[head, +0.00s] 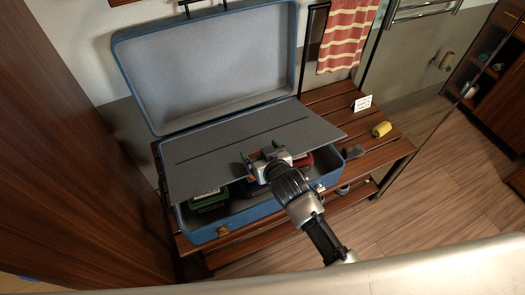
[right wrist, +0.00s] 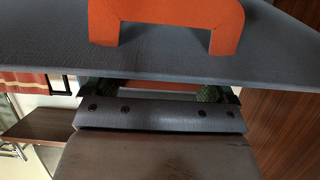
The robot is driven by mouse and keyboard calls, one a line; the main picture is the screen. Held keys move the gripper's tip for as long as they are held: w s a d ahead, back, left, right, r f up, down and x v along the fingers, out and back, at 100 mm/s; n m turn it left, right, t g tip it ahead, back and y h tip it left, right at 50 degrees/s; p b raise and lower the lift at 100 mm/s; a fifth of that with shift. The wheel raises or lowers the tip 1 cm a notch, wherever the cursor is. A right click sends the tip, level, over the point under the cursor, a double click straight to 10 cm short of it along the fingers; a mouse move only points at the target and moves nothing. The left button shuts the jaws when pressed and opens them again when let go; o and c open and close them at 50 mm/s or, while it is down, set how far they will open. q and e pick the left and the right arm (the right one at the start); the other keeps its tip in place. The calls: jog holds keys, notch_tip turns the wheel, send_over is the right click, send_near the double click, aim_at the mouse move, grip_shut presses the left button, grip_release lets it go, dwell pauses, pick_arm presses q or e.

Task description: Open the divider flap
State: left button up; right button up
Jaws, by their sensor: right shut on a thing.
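The blue suitcase (head: 262,208) lies open on a slatted wooden bench, its lid (head: 205,60) leaning back. The grey divider flap (head: 225,150) slants over the base, its front edge raised so that the inside shows below. In the right wrist view the flap (right wrist: 60,45) crosses the top, with an orange arch-shaped piece (right wrist: 165,22) against it. My right gripper (head: 272,162) is at the flap's front edge, shut on it with its fingers well apart. The exact part held is hidden. My left gripper is out of view.
A green item (head: 209,199) and a red item (head: 327,158) lie partly hidden in the base. A white card (head: 362,103) and a yellow roll (head: 382,129) are on the bench (head: 385,150). A striped towel (head: 347,35) hangs behind. A tall wooden panel (head: 75,150) stands close at left.

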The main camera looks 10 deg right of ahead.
jog(key=w+r+p, duration=0.1)
jog(key=p, duration=0.1)
jog(key=w+r+g+p, duration=0.1)
jog(key=r+p, duration=0.1)
jog(key=a+r+g+p, duration=0.1)
jog(key=r+p, duration=0.1)
jog(key=p, duration=0.1)
jog(key=shift+w+h, duration=0.3)
jog(key=shift+w, duration=0.1)
jog(key=shift+w+a+r+g+p, duration=0.15)
jog(key=shift+w+r+g+p, duration=0.3)
jog(key=shift+p, duration=0.6)
jog(key=shift+w, duration=0.1)
jog(key=o, duration=1.1)
jog(key=shift+c, duration=0.2)
jog(key=v, duration=1)
jog(key=shift+s+r, duration=0.2)
jog(key=shift+s, duration=0.15)
